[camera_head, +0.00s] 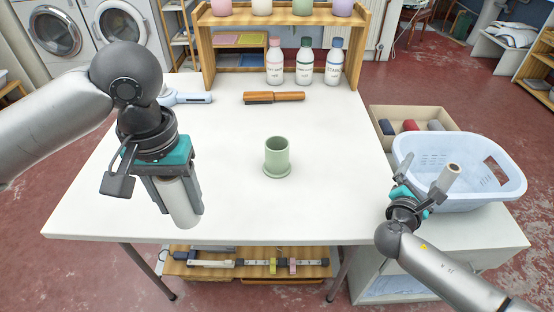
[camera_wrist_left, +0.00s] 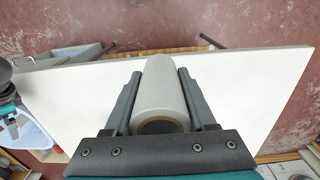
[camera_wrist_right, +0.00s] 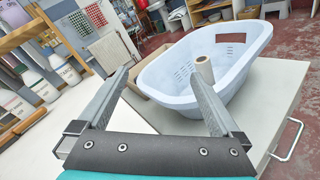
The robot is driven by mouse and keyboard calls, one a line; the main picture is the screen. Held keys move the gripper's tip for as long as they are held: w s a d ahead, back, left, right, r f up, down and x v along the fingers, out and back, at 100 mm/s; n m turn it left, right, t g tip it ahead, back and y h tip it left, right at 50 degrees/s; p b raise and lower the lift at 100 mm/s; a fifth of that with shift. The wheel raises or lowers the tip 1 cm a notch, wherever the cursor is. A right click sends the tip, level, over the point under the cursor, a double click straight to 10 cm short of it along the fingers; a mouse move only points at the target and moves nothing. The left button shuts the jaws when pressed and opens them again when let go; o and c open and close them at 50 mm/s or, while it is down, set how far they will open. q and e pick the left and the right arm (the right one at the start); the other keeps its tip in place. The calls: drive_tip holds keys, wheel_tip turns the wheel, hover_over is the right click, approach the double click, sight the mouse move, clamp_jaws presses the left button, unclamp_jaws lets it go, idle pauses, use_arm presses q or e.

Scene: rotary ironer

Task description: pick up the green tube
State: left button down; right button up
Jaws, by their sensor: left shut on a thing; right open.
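A green tube-shaped piece (camera_head: 277,155) with an open top and a wide round foot stands upright on the middle of the white table (camera_head: 330,205). My left gripper (camera_head: 180,205) is at the table's front left, shut on a pale grey roll (camera_head: 181,203). In the left wrist view the roll (camera_wrist_left: 160,95) lies between both fingers and shows a brown ring at its near end. My right gripper (camera_head: 422,178) is open and empty, right of the table by the laundry basket. The green piece is apart from both grippers.
The pale blue basket (camera_head: 490,190) holds or backs a small beige roll (camera_wrist_right: 205,70), seen beyond the right fingers. A box (camera_head: 380,115) with coloured rolls sits behind. A wooden-handled brush (camera_head: 275,97), bottles (camera_head: 304,65) and a shelf (camera_head: 207,55) line the table's back.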

sight(278, 159)
drive_tip(key=a+n+y, duration=0.1)
drive_tip(key=a+n, duration=0.1)
drive_tip(key=a, duration=0.4)
drive_tip(key=a+n+y, duration=0.1)
drive_tip(key=a+y, duration=0.1)
drive_tip(key=a, duration=0.4)
drive_tip(key=a+n+y, duration=0.2)
drive_tip(key=a, duration=0.4)
drive_tip(key=shift+s+a+f+n, duration=0.2)
drive_tip(key=shift+s+a+n, duration=0.1)
drive_tip(key=shift+a, duration=0.1)
drive_tip(key=s+a+r+n+y, duration=0.1)
drive_tip(key=a+n, duration=0.1)
drive_tip(key=a, duration=0.2)
drive_tip(key=s+a+r+n+y, duration=0.1)
drive_tip(key=a+r+n+y, duration=0.1)
drive_tip(key=a, duration=0.3)
drive_tip(key=s+a+r+n+y, duration=0.1)
drive_tip(key=a+n+y, duration=0.1)
drive_tip(key=a, duration=0.3)
drive_tip(key=shift+a+r+n, duration=0.25)
drive_tip(key=shift+n, duration=0.45)
drive_tip(key=x, duration=0.6)
drive_tip(key=shift+w+a+f, duration=0.1)
drive_tip(key=shift+w+f, duration=0.05)
drive_tip(key=shift+w, duration=0.05)
drive_tip(key=shift+f+x, duration=0.2)
drive_tip(key=shift+x, duration=1.15)
drive_tip(key=shift+f+x, duration=0.25)
drive_tip(key=shift+x, duration=1.1)
